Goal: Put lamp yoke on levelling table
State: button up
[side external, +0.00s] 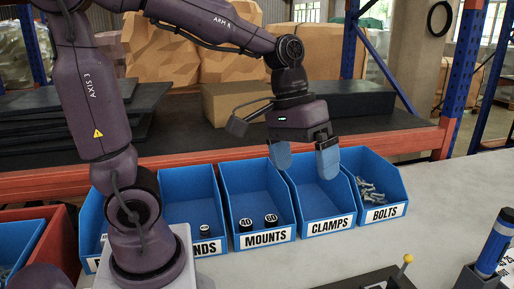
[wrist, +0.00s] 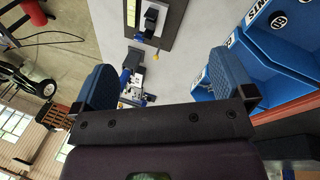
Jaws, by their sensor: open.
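My gripper (side external: 304,160) hangs open and empty above the bins, with its two blue fingers spread. It also shows in the wrist view (wrist: 163,78), with nothing between the fingertips. A dark plate (side external: 372,284) with a yellow-knobbed lever (side external: 406,262) is cut off at the bottom edge of the side view. It also shows at the top of the wrist view (wrist: 174,22). I cannot tell whether it is the levelling table. I cannot make out the lamp yoke in either view.
Blue bins stand in a row, among them the mounts bin (side external: 265,238) with two black pieces, the clamps bin (side external: 326,226) with nothing visible inside, and the bolts bin (side external: 384,215). A blue cylinder (side external: 495,242) stands at right. Grey tabletop (side external: 440,190) is clear between.

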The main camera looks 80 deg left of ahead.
jog(key=s+a+r+m+t+y, duration=0.1)
jog(key=s+r+m+t+y, duration=0.1)
jog(key=s, duration=0.5)
jog(key=shift+s+a+r+m+t+y, duration=0.2)
jog(key=shift+m+t+y, duration=0.1)
jog(key=shift+m+t, duration=0.8)
